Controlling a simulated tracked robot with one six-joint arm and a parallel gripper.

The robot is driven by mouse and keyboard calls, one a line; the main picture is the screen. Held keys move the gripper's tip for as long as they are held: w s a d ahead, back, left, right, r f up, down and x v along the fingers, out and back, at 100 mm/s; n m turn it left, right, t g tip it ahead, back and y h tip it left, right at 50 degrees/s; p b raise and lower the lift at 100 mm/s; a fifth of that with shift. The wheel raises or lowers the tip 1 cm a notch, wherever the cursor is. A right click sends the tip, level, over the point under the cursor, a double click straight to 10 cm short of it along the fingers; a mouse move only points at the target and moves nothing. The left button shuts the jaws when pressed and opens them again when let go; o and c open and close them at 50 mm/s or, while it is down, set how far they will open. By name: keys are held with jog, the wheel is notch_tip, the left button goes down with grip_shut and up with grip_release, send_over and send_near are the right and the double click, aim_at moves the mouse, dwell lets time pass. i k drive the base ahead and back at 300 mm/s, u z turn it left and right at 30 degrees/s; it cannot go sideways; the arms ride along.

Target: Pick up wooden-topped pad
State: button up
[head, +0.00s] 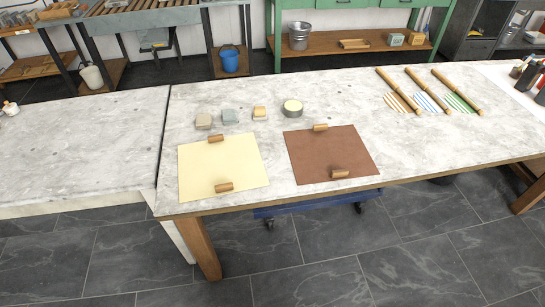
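A small block with a tan, wood-like top and a paler lower part (260,113) stands on the marble-topped table (430,145), behind the gap between the cream and brown sheets. It looks most like the wooden-topped pad, but it is too small to be sure. To its left are a grey-green block (228,116) and a grey-beige block (203,121). To its right is a round grey tin with a cream top (293,108). These stand apart from one another. My gripper is not in view.
A cream sheet (240,168) and a brown sheet (310,155) lie in front, each with two wooden rolls on it. Several wooden rods with striped strips (400,91) lie right. A small white thing with a brown top (10,108) sits on the left table (80,145).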

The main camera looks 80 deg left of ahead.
aim_at(260, 114)
jog(key=u, duration=2.9)
